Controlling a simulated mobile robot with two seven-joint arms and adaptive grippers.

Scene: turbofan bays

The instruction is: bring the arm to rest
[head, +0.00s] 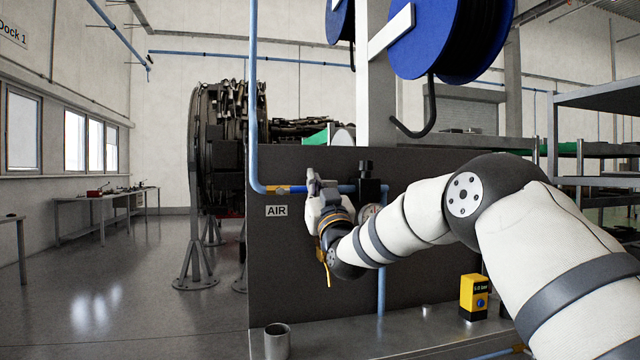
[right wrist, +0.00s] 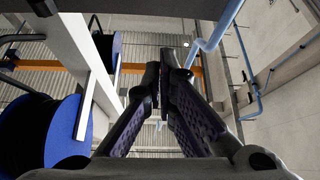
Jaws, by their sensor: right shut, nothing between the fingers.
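My right arm reaches in from the right in the head view, its white links crossing in front of the dark panel. My right gripper (head: 313,180) points upward near the blue air pipe and the valve on the panel. In the right wrist view its two fingers (right wrist: 165,65) come together at the tips, with nothing visible between them. Behind them are the ceiling, blue pipes and a hose reel. My left gripper is not in view.
The dark panel (head: 300,265) carries an AIR label (head: 276,211) and a blue pipe (head: 253,100). Blue hose reels (head: 425,40) hang above. A yellow device (head: 473,297) and a metal cup (head: 277,341) stand on the bench (head: 400,335). A turbofan engine (head: 218,140) stands behind. The floor at left is open.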

